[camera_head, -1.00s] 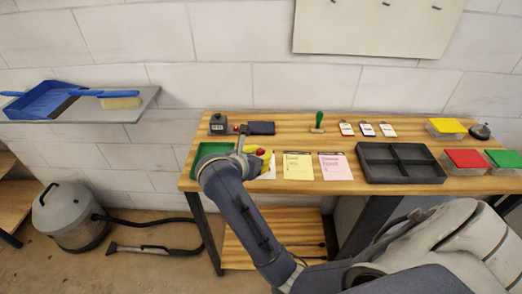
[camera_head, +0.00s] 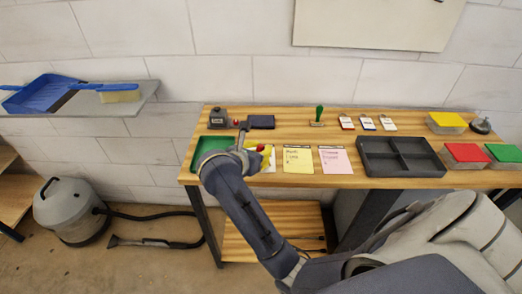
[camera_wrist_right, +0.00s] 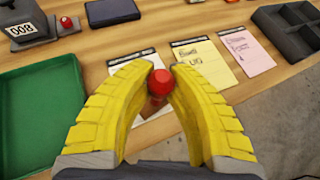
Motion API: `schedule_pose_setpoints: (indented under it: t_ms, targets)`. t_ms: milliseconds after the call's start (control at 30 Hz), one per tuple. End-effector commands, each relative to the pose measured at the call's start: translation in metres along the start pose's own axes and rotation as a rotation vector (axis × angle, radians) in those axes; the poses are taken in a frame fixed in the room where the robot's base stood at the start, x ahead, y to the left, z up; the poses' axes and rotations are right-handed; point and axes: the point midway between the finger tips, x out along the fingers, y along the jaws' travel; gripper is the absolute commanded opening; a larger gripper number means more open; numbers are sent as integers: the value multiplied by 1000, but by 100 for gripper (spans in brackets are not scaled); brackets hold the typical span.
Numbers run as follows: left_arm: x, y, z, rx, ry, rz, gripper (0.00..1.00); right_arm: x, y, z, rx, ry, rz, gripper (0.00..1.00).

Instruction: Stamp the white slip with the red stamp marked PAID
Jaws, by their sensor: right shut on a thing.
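My right gripper (camera_head: 263,151) has yellow fingers, shut on a stamp with a red round knob (camera_wrist_right: 161,82). The knob sits between the fingertips in the wrist view, with a reddish part below it. The stamp's marking and base cannot be read. The white slip (camera_wrist_right: 126,65) lies beneath the fingertips, partly covered by them. In the head view only a part of the slip (camera_head: 270,167) shows beside the gripper. Whether the stamp touches the slip I cannot tell. My left gripper is not in view.
A green tray (camera_wrist_right: 40,115) is left of the slip. Yellow (camera_head: 298,160) and pink (camera_head: 335,160) slips lie right of it. Behind are a numbered grey device (camera_head: 218,118), a small red-topped thing (camera_wrist_right: 67,23), a dark pad (camera_head: 261,122) and a green-handled stamp (camera_head: 318,115).

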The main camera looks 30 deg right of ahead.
Motion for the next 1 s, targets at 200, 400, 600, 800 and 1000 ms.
schedule_pose_setpoints:
  t_ms: [200,400,600,800,1000]
  targets:
    - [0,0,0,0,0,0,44,1,0,-2,-1,0,0,0]
    - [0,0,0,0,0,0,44,2,0,-4,-1,0,0,0]
    - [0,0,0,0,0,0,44,3,0,-6,0,0,0,0]
    - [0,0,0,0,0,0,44,4,0,-7,0,0,-1,0]
    - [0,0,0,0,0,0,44,5,0,-9,-1,0,0,0]
